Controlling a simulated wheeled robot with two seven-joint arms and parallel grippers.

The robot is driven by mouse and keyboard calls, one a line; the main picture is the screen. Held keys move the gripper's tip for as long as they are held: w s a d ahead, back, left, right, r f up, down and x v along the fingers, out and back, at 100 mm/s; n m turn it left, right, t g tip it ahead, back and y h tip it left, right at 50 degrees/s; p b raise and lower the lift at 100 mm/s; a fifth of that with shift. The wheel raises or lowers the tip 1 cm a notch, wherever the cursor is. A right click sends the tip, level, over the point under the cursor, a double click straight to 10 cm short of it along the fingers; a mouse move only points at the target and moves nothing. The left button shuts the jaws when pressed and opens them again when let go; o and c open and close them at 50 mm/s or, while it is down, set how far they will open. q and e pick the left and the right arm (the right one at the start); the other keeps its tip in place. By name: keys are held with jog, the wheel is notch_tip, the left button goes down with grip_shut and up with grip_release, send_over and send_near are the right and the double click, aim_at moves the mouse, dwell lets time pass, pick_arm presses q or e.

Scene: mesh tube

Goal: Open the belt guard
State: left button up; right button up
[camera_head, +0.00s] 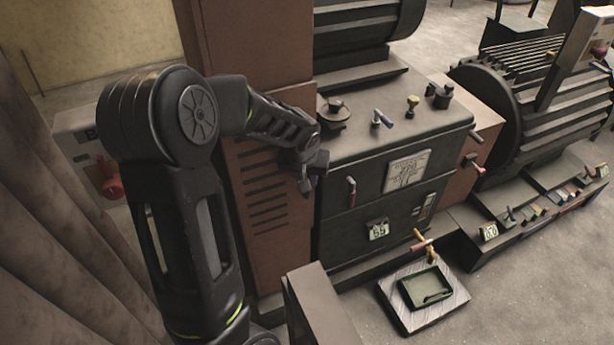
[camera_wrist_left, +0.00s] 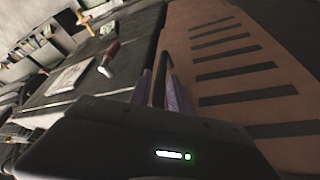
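The belt guard looks to be the tall brown housing with slotted vents (camera_head: 258,150), left of the dark machine body. Its slotted face fills the right of the left wrist view (camera_wrist_left: 235,60) and looks shut. My left gripper (camera_head: 308,182) is at the right edge of this face, beside the machine's front. In the left wrist view my left gripper's two purplish fingers (camera_wrist_left: 164,92) stand slightly apart, with a narrow dark strip between them. Whether they touch or grip that edge is unclear. My right gripper is not in view.
The dark machine front carries a red-handled lever (camera_head: 351,190), which also shows in the left wrist view (camera_wrist_left: 108,60), and a pale plate (camera_head: 406,171). A low box (camera_head: 318,305) and a tray on a slab (camera_head: 425,287) stand in front. A ribbed drum (camera_head: 540,95) is at right.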

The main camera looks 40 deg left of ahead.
pick_arm(q)
grip_shut()
dwell(1.3)
